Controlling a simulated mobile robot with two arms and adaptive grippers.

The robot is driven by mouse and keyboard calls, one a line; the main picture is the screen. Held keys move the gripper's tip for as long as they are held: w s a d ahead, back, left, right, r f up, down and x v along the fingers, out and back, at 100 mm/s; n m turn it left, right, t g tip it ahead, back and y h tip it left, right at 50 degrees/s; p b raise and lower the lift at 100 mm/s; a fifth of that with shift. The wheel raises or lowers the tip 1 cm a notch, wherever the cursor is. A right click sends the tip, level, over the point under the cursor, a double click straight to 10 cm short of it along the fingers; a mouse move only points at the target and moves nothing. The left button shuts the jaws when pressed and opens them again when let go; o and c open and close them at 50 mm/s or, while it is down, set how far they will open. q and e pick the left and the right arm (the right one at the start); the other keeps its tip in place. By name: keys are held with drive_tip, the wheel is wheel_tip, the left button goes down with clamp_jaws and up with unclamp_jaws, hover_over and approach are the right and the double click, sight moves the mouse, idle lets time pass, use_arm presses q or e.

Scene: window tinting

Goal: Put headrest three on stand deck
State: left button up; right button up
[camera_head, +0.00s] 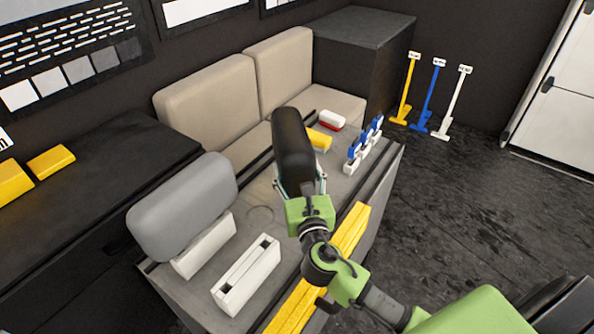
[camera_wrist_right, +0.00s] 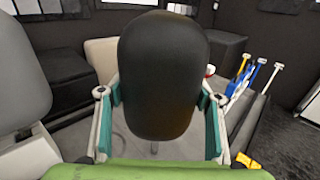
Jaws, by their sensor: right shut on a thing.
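A black headrest (camera_head: 293,150) is held upright in my right gripper (camera_head: 300,188), above the grey stand deck (camera_head: 262,222). In the right wrist view the black headrest (camera_wrist_right: 162,75) fills the space between the two teal-padded fingers (camera_wrist_right: 160,105). No number shows on it. A grey headrest (camera_head: 185,207) stands on a white slotted stand (camera_head: 205,245) at the deck's left end; it also shows at the wrist view's left edge (camera_wrist_right: 18,75). A second white slotted stand (camera_head: 246,273) in front of it is empty. My left gripper is not in view.
Beige seats (camera_head: 210,100) back the deck. A yellow block (camera_head: 319,139), a red-white block (camera_head: 332,120) and blue-white tools in a rack (camera_head: 365,147) occupy its far right. A yellow strip (camera_head: 350,230) lines the front edge.

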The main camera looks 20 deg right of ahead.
drive_tip(key=shift+r, duration=0.15)
drive_tip(key=o, duration=1.6)
drive_tip(key=shift+f, duration=0.2)
drive_tip(key=shift+s+r, duration=0.1)
drive_tip(key=shift+b+v, duration=1.3)
drive_tip(key=shift+v, duration=4.7)
